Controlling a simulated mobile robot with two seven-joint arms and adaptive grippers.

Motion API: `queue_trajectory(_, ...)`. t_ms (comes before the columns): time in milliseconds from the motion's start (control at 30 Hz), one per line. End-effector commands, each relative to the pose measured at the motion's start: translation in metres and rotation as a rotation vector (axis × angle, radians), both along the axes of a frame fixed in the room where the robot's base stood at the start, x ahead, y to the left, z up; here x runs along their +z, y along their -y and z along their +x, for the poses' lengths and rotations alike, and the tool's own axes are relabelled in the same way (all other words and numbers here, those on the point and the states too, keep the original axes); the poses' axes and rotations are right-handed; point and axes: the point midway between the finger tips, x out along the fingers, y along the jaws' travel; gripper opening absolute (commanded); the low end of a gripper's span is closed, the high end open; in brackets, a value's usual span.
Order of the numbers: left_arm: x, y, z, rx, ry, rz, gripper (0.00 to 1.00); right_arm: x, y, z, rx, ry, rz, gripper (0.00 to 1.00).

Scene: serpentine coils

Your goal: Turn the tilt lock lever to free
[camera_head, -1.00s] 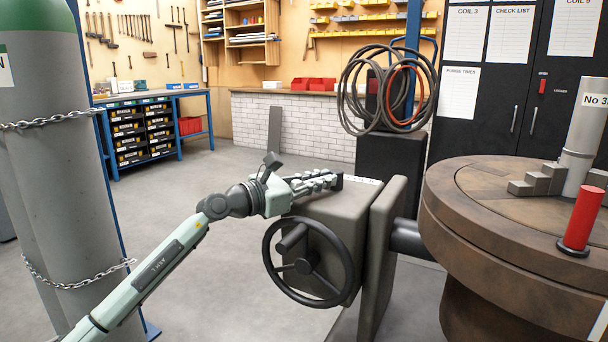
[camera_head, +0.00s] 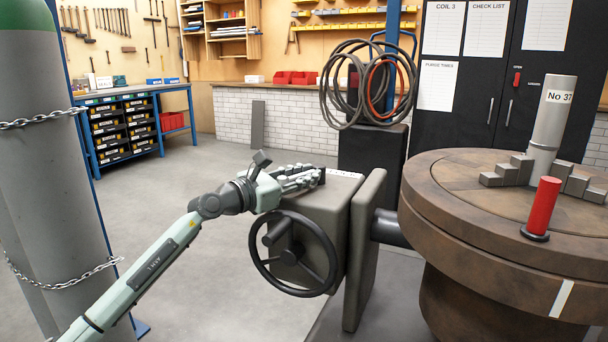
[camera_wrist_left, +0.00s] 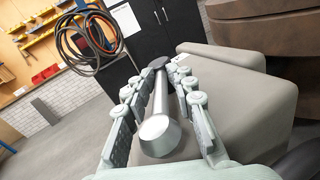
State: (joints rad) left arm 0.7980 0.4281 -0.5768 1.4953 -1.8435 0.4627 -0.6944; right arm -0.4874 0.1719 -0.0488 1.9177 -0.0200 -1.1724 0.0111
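The tilt lock lever (camera_wrist_left: 158,130) is a grey metal bar with a thick rounded near end and a dark hub at its far end, in the left wrist view. It lies over the top of the grey gearbox (camera_head: 318,196). My left gripper (camera_head: 318,178) is over that box in the head view, its fingers hiding most of the lever. In the left wrist view its fingers (camera_wrist_left: 160,88) stand on either side of the lever, with gaps visible beside it, so it looks open around the bar. A white label (camera_head: 346,173) lies on the box top beyond the fingers. My right gripper is not in view.
A black handwheel (camera_head: 293,253) is on the box's near side. An upright plate (camera_head: 363,250) and shaft join the box to a round brown table (camera_head: 440,205) with a red cylinder (camera_head: 542,205). Chained gas cylinders (camera_head: 50,190) stand at the left. Open floor lies between.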

Motion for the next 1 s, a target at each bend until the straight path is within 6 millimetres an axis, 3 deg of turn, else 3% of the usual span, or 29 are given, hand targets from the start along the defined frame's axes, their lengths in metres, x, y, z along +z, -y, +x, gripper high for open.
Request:
queue_trajectory(33, 0.006, 0.003, 0.000, -0.003, 0.008, -0.010, 0.31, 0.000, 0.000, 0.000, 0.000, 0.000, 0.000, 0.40)
queue_trajectory(567, 0.002, 0.000, -0.003, -0.004, -0.002, -0.008, 0.33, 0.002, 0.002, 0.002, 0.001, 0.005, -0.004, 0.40)
queue_trajectory(733, 0.001, -0.017, -0.019, -0.003, -0.001, -0.005, 0.33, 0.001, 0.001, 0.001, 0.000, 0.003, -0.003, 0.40)
queue_trajectory(1000, 0.000, -0.057, -0.061, -0.003, -0.002, -0.005, 0.33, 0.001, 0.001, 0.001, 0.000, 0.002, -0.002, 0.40)
